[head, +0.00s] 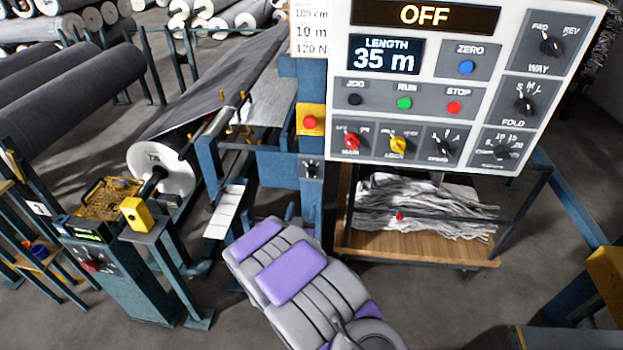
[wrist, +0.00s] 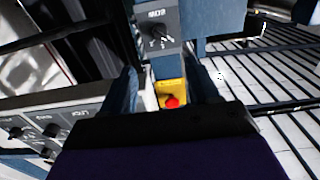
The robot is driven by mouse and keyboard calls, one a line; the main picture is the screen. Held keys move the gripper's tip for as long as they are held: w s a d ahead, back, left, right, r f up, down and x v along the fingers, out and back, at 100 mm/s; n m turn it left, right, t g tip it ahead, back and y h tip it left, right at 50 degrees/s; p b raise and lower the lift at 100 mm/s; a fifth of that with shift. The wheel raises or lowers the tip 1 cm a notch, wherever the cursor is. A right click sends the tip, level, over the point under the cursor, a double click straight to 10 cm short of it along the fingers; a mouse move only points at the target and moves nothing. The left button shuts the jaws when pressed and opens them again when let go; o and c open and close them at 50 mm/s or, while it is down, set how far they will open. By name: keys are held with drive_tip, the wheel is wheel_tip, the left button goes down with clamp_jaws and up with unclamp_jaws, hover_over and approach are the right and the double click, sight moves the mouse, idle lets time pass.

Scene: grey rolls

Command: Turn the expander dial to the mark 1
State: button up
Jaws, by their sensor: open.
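The white control panel (head: 420,165) fills the upper right of the head view and carries several dials. A lower-row dial (head: 442,147) has a black knob; its label is too small to read. A small grey box with a single black dial (head: 311,168) sits on the blue post. That box dial shows upside down in the wrist view (wrist: 160,36), its label unclear. I cannot tell which dial is the expander. My gripper (wrist: 168,88) is open and empty, its dark fingers either side of a yellow box with a red button (wrist: 171,101).
The red-button box (head: 311,121) sits above the small dial box. A shelf (head: 420,248) with grey cloth stands below the panel. A large grey roll (head: 160,168) lies at left, beside a yellow-topped pedestal (head: 148,238). Bare floor shows at the front.

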sight(309, 176)
drive_tip(key=shift+w+d+b, duration=0.15)
drive_tip(key=shift+w+b, duration=0.6)
drive_tip(key=shift+w, duration=3.3)
drive_tip(key=shift+w+d+b, duration=0.15)
drive_tip(key=shift+w+b, duration=0.6)
drive_tip(key=shift+w, duration=3.3)
drive_tip(key=c, duration=1)
drive_tip(key=shift+a+m, duration=0.1)
drive_tip(key=shift+m, duration=0.2)
drive_tip(key=m+p, duration=0.2)
drive_tip(key=shift+r+m, duration=0.1)
drive_tip(key=shift+m, duration=0.3)
drive_tip(key=m+p, duration=0.1)
drive_tip(key=m, duration=0.4)
drive_tip(key=shift+m, duration=0.3)
